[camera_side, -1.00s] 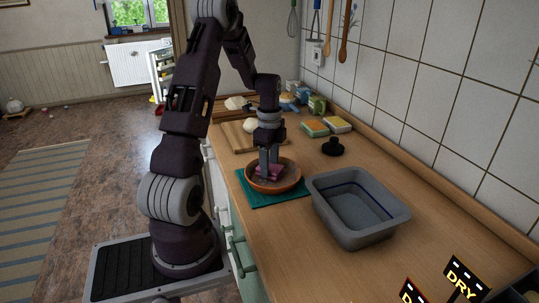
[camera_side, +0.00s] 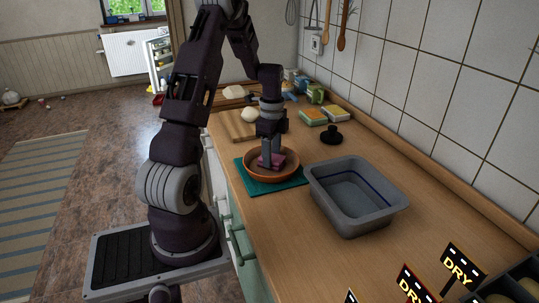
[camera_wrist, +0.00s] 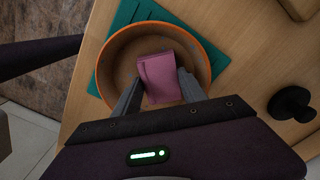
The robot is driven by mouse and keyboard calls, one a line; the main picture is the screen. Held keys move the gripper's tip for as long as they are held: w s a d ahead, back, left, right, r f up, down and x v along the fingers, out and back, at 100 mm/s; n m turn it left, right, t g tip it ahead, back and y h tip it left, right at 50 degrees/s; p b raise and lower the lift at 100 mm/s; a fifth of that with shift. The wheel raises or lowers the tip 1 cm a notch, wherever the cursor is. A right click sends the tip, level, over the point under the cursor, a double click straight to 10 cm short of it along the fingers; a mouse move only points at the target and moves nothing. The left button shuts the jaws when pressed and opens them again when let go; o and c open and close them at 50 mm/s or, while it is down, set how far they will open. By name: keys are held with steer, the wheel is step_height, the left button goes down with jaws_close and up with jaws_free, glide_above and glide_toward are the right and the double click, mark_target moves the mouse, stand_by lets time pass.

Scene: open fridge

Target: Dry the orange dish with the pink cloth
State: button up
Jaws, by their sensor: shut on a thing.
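The orange dish (camera_side: 250,177) is a round bowl on a teal mat (camera_side: 262,189) near the counter's left edge. The pink cloth (camera_side: 277,160) is folded and sits inside the dish, held in my gripper (camera_side: 271,160). In the wrist view the cloth (camera_wrist: 160,78) lies between the fingers of my gripper (camera_wrist: 158,88), over the inside of the dish (camera_wrist: 112,58). My gripper points down and is shut on the cloth. I cannot tell how firmly the cloth touches the dish's bottom.
A grey basin (camera_side: 322,200) stands right of the mat. A black knob-like object (camera_side: 331,135), sponges (camera_side: 313,117) and a cutting board (camera_side: 234,127) lie farther back. Signs reading DRY (camera_side: 461,267) stand at the front right. The counter right of the basin is clear.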

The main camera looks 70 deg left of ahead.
mark_target(275, 162)
steer(key=shift+d, duration=1.5)
steer(key=shift+a, duration=1.6)
steer(key=shift+a+r, duration=0.1)
steer(key=shift+a, duration=0.2)
step_height(275, 162, up, 8)
steer(key=shift+d+f, duration=0.1)
steer(key=shift+f, duration=0.15)
steer(key=shift+r, duration=0.2)
